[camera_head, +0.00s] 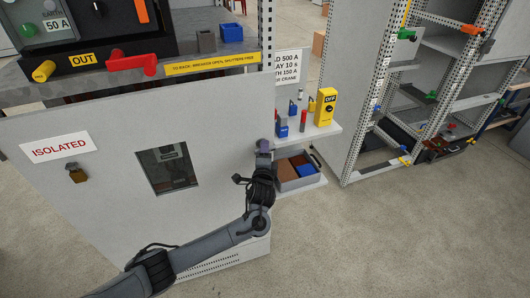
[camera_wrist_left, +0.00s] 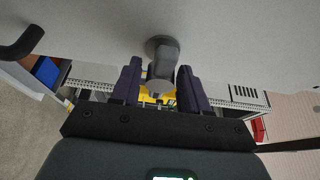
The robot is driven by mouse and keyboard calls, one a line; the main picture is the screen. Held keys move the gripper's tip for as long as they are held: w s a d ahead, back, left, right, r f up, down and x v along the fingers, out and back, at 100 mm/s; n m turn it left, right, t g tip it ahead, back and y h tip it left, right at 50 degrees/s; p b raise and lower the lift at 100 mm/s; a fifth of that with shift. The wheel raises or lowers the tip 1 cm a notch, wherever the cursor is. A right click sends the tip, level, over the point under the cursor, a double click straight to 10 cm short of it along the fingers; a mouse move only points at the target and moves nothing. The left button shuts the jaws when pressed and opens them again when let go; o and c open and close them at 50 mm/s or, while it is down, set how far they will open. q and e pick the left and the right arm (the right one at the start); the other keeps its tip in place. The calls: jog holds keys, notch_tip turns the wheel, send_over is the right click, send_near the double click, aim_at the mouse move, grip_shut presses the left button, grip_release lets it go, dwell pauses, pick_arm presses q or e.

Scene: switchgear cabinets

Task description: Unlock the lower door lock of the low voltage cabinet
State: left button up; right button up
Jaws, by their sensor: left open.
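The grey cabinet door (camera_head: 95,190) has a dark window and an ISOLATED label, and fills the left of the head view. My left gripper (camera_head: 263,147) is at the door's right edge. In the left wrist view, a grey lock knob (camera_wrist_left: 163,60) stands out from the pale door surface (camera_wrist_left: 225,35). My left gripper (camera_wrist_left: 160,88) is open there, with one dark finger on each side of the knob; I cannot tell whether either touches it. In the head view the gripper hides the knob. My right gripper is not in view.
A dark curved handle (camera_wrist_left: 22,42) shows at the upper left of the wrist view. A small shelf (camera_head: 318,134) with a yellow OFF box (camera_head: 325,107) and a bin (camera_head: 297,170) lie just right of the gripper. A brass padlock (camera_head: 77,174) hangs on the door. Floor at front right is clear.

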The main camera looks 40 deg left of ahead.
pick_arm(q)
jog(key=shift+w+a, duration=0.35)
jog(key=shift+w, duration=0.1)
grip_shut()
